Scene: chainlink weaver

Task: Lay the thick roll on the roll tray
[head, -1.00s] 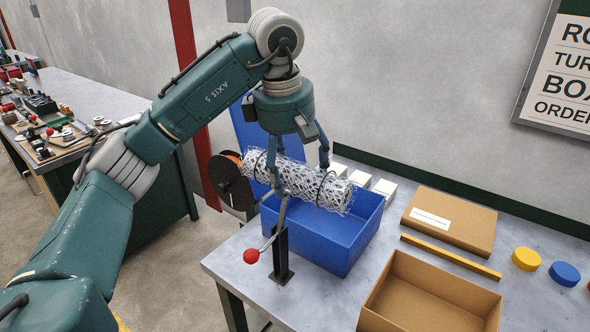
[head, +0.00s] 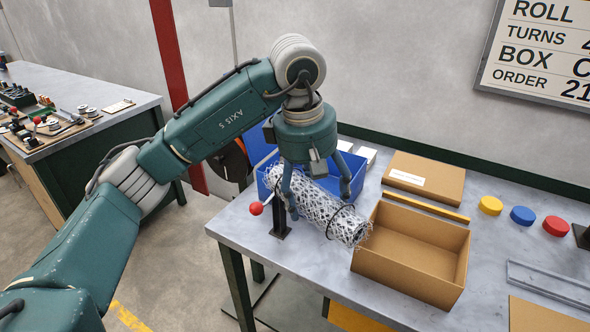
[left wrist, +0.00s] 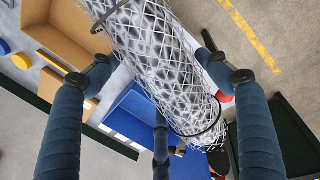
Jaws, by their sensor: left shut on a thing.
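The thick roll (head: 333,212) is a cylinder of white-grey wire mesh with dark bands round it. My left gripper (head: 316,186) is shut on it from above and holds it aslant over the table, between the blue bin (head: 268,183) and the open cardboard box (head: 400,275). In the left wrist view the roll (left wrist: 165,65) lies between the blue fingers (left wrist: 160,75) and hides part of the bin. A grey, raised-edged tray (head: 550,284) at the right edge may be the roll tray; I cannot tell for sure. My right gripper is not in view.
A red-knobbed lever (head: 257,208) on a black post stands left of the roll. Bare table (head: 490,260) shows between box and tray.

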